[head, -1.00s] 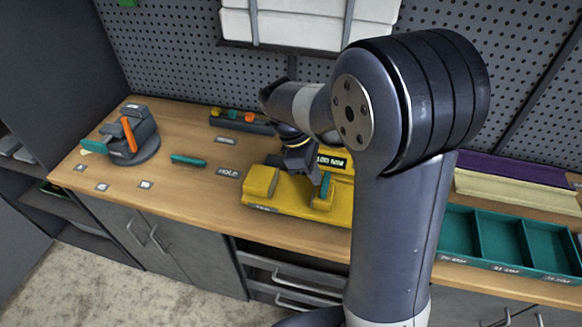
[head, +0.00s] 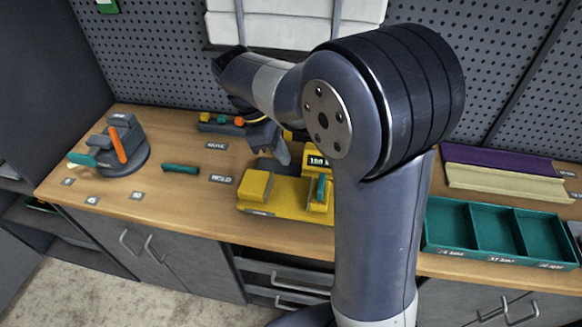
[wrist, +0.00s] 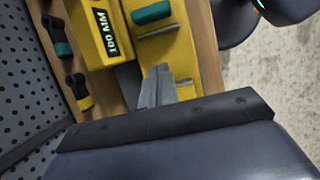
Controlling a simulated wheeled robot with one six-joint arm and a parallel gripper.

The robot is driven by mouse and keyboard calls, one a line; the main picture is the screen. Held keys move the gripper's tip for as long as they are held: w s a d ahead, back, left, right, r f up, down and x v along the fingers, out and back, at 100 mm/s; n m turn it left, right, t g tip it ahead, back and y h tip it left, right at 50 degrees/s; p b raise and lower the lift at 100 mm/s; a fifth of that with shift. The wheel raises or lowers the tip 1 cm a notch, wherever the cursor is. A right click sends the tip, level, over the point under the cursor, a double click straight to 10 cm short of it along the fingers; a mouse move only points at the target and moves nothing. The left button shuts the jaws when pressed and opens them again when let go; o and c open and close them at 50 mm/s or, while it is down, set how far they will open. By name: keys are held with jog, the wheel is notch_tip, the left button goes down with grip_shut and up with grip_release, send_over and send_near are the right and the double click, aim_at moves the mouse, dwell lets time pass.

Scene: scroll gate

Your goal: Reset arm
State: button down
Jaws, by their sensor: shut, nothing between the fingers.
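My gripper (head: 284,158) is shut and empty. In the head view it hangs above and behind the yellow fixture (head: 285,214), just left of my own arm. In the wrist view the closed fingers (wrist: 158,88) point toward the yellow fixture, which carries a "100 MM" label and a teal piece (wrist: 152,13). I cannot tell the exact gap between the fingertips and the fixture. Part of the fixture's right side is hidden behind my arm in the head view.
A grey station (head: 122,150) with an orange lever stands at the left of the wooden bench. A teal bar (head: 181,169) lies beside it. A teal divided tray (head: 470,254) and purple and cream strips (head: 505,163) are at the right. Pegboard closes off the back.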

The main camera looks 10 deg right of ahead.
jog(key=shift+v, duration=1.65)
jog(key=shift+f, duration=0.1)
